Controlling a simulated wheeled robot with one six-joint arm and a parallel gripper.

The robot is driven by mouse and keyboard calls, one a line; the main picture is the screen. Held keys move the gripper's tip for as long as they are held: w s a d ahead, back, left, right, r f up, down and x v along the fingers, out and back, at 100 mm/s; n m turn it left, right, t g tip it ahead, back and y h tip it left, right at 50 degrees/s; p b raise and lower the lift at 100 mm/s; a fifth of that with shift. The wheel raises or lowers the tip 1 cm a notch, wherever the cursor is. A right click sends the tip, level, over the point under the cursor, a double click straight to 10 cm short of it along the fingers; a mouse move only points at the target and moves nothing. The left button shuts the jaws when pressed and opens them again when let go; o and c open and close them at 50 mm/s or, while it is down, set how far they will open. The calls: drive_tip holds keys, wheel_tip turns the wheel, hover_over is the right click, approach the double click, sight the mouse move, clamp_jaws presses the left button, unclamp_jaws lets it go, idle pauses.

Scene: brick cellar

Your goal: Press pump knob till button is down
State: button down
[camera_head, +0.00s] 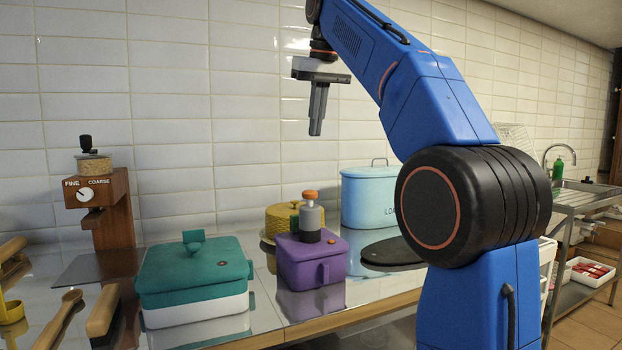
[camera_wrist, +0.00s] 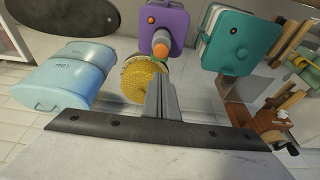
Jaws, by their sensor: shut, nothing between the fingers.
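A purple box (camera_head: 312,262) stands on the counter with a grey pump (camera_head: 311,220) on its lid, topped by an orange knob (camera_head: 310,194). A small orange button (camera_head: 331,240) shows on the lid near the front right corner. The knob (camera_wrist: 160,51) and button (camera_wrist: 150,19) also show in the wrist view. The knob stands upright, clear of the lid. My gripper (camera_head: 316,132) is shut and empty, pointing down above the knob with a clear gap. In the wrist view its fingers (camera_wrist: 160,88) appear just below the knob. How far the button sticks up is too small to tell.
A teal-lidded box (camera_head: 194,270) stands left of the purple box. A yellow woven container (camera_head: 279,217) is behind it, a light blue bin (camera_head: 366,198) behind right, and a dark round board (camera_head: 385,256) to the right. A wooden grinder (camera_head: 107,215) stands far left.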

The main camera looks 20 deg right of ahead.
drive_tip(key=shift+f, duration=0.1)
hover_over(310, 191)
drive_tip(key=f, duration=1.2)
drive_tip(key=shift+s+f, duration=0.1)
drive_tip(key=shift+s, duration=0.25)
drive_tip(key=shift+f, duration=0.65)
drive_tip(key=shift+f, duration=1.35)
drive_tip(key=shift+r, duration=0.1)
